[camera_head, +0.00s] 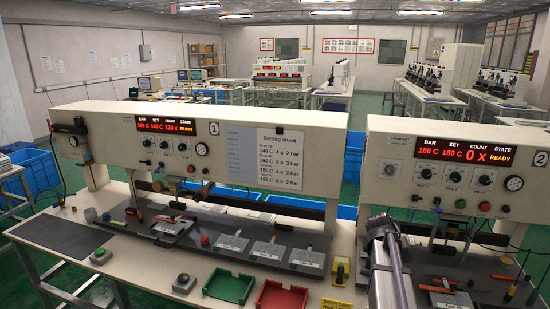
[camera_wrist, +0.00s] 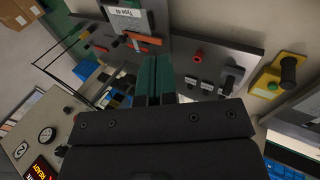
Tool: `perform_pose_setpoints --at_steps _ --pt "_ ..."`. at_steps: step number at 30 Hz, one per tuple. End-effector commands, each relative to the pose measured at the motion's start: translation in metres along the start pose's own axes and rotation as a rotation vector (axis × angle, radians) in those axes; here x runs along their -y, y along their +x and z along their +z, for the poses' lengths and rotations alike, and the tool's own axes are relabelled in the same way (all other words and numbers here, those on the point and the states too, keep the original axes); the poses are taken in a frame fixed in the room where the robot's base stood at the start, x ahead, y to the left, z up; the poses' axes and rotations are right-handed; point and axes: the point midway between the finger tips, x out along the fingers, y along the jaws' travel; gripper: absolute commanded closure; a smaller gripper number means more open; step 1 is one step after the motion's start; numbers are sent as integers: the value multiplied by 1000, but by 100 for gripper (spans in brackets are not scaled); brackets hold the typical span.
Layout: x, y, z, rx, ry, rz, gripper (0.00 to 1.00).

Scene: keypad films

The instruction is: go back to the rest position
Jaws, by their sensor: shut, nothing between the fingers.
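My gripper (camera_wrist: 154,78) shows in the wrist view with its two dark teal fingers closed together and nothing between them. It hangs over the dark bench plate of a machine, apart from the items on it. In the head view my grey arm (camera_head: 391,265) stands in front of the machine marked 2 (camera_head: 462,165). My fingertips cannot be made out in that view.
The machine marked 1 (camera_head: 190,140) stands left, with a green tray (camera_head: 230,286) and a red tray (camera_head: 280,297) at its front. A yellow-based device (camera_head: 340,271) sits between the machines; a yellow one also shows in the wrist view (camera_wrist: 268,84). Blue crates (camera_head: 38,168) stand behind.

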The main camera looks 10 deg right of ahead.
Motion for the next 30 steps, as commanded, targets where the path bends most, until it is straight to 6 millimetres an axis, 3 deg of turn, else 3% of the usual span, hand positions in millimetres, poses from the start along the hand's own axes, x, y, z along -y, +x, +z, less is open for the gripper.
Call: perform_pose_setpoints --at_steps 1,6,9,12,16,30 --pt "42 -14 37 -14 -38 -92 100" --pt "164 -66 138 -38 -200 -388 100" --pt "212 -92 193 -46 -307 -499 100" --pt "242 -108 228 -65 -399 -530 100" --pt "260 -118 233 -80 -449 -526 100" --pt "259 -118 232 -80 -448 -525 100"
